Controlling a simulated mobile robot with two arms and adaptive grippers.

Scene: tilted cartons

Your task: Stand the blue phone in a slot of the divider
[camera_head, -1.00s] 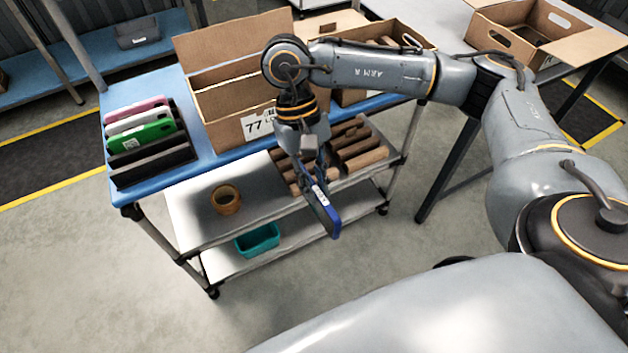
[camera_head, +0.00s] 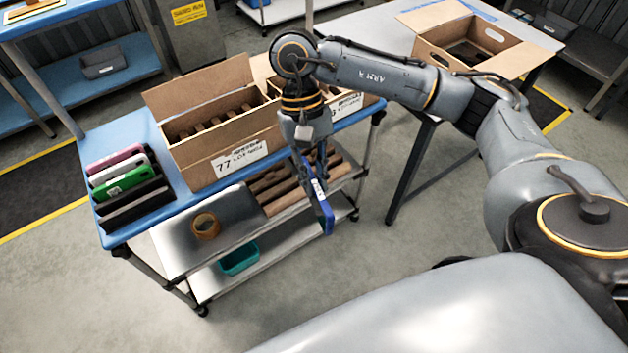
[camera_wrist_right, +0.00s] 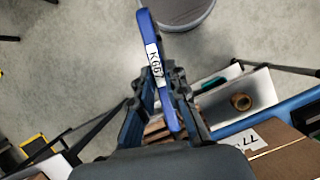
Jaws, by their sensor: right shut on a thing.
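The blue phone (camera_head: 323,207) is held in my right gripper (camera_head: 314,177), which is shut on it. The phone hangs in front of the cart's right part, tilted, with a white label on its edge. In the right wrist view the phone (camera_wrist_right: 159,68) stands out from between the fingers, and its label reads K667. The divider (camera_head: 133,214) is a black slotted rack on the left end of the blue cart top. Pink, white and green phones (camera_head: 127,183) stand in its rear slots. Its front slots look empty. My left gripper is not in view.
An open carton (camera_head: 236,158) with dividers stands on the cart beside the rack, a second carton behind my arm. The lower shelf holds a tape roll (camera_head: 206,226) and brown dividers (camera_head: 277,190). A teal bin (camera_head: 239,258) sits below. Another open carton (camera_head: 478,38) is at the back right.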

